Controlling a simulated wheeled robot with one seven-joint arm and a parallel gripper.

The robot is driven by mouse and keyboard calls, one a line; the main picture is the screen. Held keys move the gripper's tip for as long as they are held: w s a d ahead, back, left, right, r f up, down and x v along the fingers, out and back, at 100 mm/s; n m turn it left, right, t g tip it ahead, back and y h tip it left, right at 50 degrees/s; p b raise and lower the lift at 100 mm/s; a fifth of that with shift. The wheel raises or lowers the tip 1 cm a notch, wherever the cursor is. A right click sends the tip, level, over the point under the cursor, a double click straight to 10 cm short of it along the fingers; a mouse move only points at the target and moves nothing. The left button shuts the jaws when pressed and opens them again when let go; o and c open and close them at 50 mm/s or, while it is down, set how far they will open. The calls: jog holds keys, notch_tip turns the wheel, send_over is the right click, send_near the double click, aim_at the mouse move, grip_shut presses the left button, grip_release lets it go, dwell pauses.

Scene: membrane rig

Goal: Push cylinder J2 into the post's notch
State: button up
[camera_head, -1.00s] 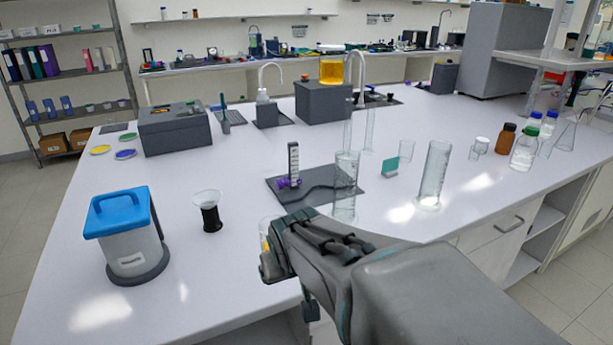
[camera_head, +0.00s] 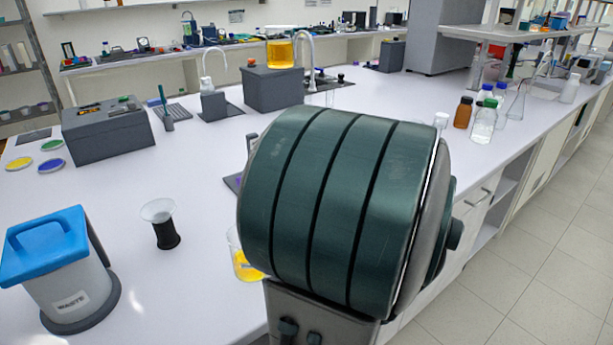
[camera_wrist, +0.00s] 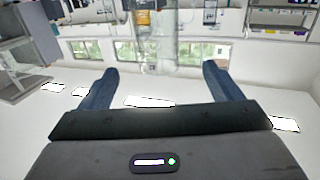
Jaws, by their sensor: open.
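My arm's thick green segment covers the middle of the head view, hiding the post and tall glass cylinders. Only a sliver of the post (camera_head: 251,143) and the left edge of its dark mat (camera_head: 232,183) show beside my arm. In the wrist view, which looks upside down, my gripper (camera_wrist: 158,72) has its two blue-grey fingers spread wide. A blurred clear glass shape (camera_wrist: 165,45) shows beyond the gap between the fingers; I cannot tell whether it is cylinder J2.
A beaker with yellow liquid (camera_head: 244,262) stands close to my arm's left side. A black-based funnel (camera_head: 164,228) and blue-lidded waste bin (camera_head: 62,275) stand further left. Bottles (camera_head: 484,122) stand at right. Bare bench lies left of the mat.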

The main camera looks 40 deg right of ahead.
jog(key=x, duration=1.3)
jog(key=shift+w+d+r+p, duration=0.15)
jog(key=shift+d+r+p, duration=0.1)
jog(key=shift+p, duration=0.15)
jog(key=c, duration=1.3)
jog(key=shift+o, duration=0.2)
jog(key=w+b, duration=0.2)
jog(key=w, duration=0.4)
jog(key=shift+d, duration=0.3)
jog(key=shift+w+d+b, duration=0.2)
jog(key=shift+w+b, duration=0.35)
jog(key=shift+w, duration=0.95)
jog(key=shift+w+d+b, duration=0.15)
jog(key=shift+w+b, duration=0.4)
jog(key=shift+w, duration=0.9)
jog(key=shift+w+f, duration=0.1)
jog(key=shift+w, duration=0.05)
